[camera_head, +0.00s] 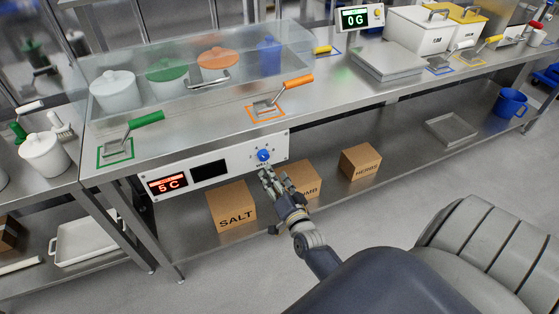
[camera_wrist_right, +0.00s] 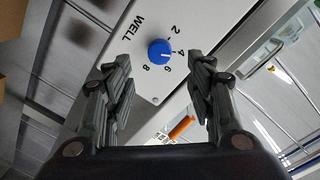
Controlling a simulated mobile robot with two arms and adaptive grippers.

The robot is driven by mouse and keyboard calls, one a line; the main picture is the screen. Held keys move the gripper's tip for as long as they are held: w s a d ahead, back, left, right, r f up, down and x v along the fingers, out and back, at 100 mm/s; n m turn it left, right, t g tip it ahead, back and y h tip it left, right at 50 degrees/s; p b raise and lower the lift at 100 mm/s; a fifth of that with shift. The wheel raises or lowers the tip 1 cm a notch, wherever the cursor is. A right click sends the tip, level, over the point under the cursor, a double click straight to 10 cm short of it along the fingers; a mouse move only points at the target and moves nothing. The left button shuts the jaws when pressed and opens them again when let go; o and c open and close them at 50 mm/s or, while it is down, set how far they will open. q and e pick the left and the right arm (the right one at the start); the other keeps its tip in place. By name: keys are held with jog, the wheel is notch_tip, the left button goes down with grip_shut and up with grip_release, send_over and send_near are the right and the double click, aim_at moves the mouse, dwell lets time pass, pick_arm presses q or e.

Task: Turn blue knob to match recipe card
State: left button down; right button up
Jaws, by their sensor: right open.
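The blue knob (camera_head: 263,155) sits on the white control panel (camera_head: 223,169) on the counter front. In the right wrist view the knob (camera_wrist_right: 159,52) is ringed by the marks 2, 4, 6 and 8 beside the word WELL. Its pale pointer line appears to face about the 4. My right gripper (camera_head: 272,177) is just below and in front of the knob. In the wrist view its fingers (camera_wrist_right: 159,62) are open, one on each side of the knob, apart from it. I see no recipe card that I can make out. My left gripper is out of view.
A red display (camera_head: 167,184) on the panel reads 5 C, beside a dark display (camera_head: 210,170). Boxes stand on the shelf below, including the SALT box (camera_head: 232,206) and the HERBS box (camera_head: 360,161). An orange-handled scoop (camera_head: 286,92) lies on the counter above.

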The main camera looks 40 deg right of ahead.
jog(key=shift+v, duration=1.9)
